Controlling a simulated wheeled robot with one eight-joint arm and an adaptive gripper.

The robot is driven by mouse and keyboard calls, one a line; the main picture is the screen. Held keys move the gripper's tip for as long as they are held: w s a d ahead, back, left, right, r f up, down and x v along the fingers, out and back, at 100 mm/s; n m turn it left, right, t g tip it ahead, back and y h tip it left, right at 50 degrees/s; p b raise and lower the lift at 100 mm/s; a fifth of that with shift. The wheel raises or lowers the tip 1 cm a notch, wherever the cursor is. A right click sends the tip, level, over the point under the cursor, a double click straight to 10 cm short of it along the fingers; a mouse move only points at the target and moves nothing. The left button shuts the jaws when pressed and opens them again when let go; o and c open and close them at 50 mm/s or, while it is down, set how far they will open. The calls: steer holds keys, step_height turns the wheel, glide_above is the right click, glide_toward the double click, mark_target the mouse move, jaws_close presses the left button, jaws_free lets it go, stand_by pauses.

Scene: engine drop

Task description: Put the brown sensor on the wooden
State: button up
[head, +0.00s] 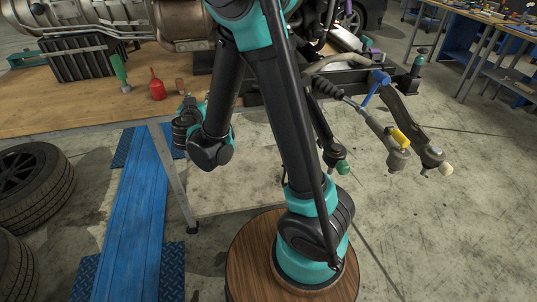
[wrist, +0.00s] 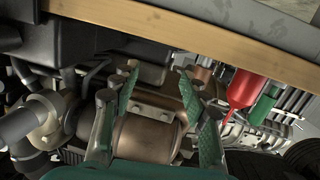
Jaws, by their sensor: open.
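The brown sensor (head: 180,86) is a small brown cylinder standing near the front edge of the wooden table (head: 60,108), just right of a red bottle. In the wrist view a brown piece (wrist: 203,74), likely the sensor, shows partly hidden behind the right green-padded fingers. My gripper (head: 188,101) is in front of the table edge, close to the sensor. Its fingers also show in the wrist view (wrist: 155,100), spread apart with nothing held between them. The table's edge (wrist: 190,35) crosses the top of that view.
The red bottle (head: 157,85) and a green-handled tool (head: 119,72) stand left of the sensor. A large engine (head: 185,22) lies behind. Tyres (head: 35,185) and a blue ramp (head: 138,205) are on the floor. A metal arm with joints (head: 385,125) sticks out right.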

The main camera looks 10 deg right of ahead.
steer(key=s+d+f+g+h, duration=0.1)
steer(key=s+d+f+g, duration=0.15)
steer(key=d, duration=0.45)
steer(key=s+d+f+m+g, duration=0.1)
steer(key=s+d+f+g, duration=0.1)
steer(key=s+d, duration=0.35)
steer(key=s+d+f+g+h, duration=0.1)
steer(key=s+d+f+g, duration=0.15)
steer(key=d, duration=0.55)
steer(key=s+f+n+g+y, duration=0.1)
steer(key=s+f+g+y, duration=0.1)
steer(key=s, duration=0.6)
steer(key=s+d+f+n+g+y, duration=0.1)
steer(key=s+f+g+y, duration=0.1)
steer(key=s, duration=0.6)
steer(key=shift+d+f+g+y, duration=0.3)
steer(key=shift+f+g, duration=0.2)
steer(key=shift+f, duration=0.4)
